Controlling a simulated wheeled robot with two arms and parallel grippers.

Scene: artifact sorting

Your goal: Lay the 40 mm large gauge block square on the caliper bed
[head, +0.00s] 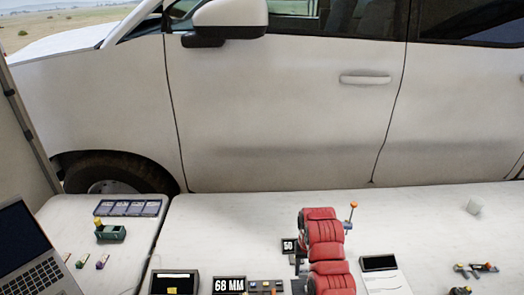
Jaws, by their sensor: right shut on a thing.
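My right gripper (318,213) reaches in from the bottom centre, and its red padded arm covers the middle of the table. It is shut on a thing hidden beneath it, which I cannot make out. No gauge block can be told for certain. A caliper bed is not clear to see; a small display reading 50 (289,246) stands just left of the arm, and a thin post with an orange knob (352,207) rises at its right. My left gripper is not in view.
A 68 MM display (229,285), a rack of small parts (265,287) and a dark box (175,283) line the front edge. A black-topped device (378,263) is right of the arm. A pale cube (473,207) lies back right. A laptop (30,255) stands left.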

